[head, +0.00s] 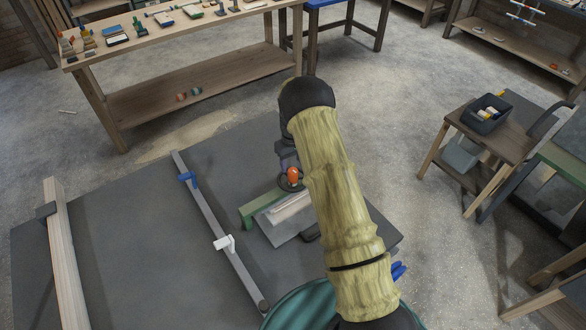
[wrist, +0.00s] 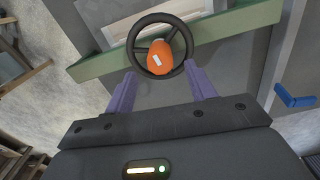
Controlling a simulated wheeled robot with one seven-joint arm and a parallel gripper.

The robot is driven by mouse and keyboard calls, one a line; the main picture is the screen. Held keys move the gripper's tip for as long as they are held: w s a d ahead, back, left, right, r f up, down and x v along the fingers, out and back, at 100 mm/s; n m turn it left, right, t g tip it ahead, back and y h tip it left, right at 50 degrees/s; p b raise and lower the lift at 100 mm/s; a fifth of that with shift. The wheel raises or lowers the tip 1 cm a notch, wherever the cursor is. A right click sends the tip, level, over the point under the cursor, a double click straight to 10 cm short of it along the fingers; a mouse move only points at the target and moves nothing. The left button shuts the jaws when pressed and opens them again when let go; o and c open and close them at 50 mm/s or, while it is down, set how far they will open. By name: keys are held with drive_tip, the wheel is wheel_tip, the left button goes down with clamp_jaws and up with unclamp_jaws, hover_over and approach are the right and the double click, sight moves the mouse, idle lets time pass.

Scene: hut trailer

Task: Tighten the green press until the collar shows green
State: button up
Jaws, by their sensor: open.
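The green press (head: 258,210) stands on the grey bench top, its green beam also crossing the upper wrist view (wrist: 235,30). Its black handwheel (wrist: 187,42) has an orange knob (wrist: 160,57) at its middle in that view; the knob also shows in the head view (head: 293,174). My gripper (wrist: 158,78) is open, its purple fingers spread beside the wheel's near rim, one at each side. I cannot tell whether they touch it. In the head view my arm hides most of my gripper (head: 289,162). I cannot make out a collar or its colour.
A grey bar with a blue piece (head: 187,177) and a white piece (head: 224,243) lies left of the press. A wooden beam (head: 65,260) lies farther left. The grey bench top (head: 130,250) is bare between them. A laden workbench (head: 190,40) stands behind.

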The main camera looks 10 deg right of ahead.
sight(293, 170)
drive_tip(key=shift+f+p, duration=0.9)
drive_tip(key=shift+f, duration=1.8)
drive_tip(key=shift+c, duration=0.2)
drive_tip(key=c, duration=0.9)
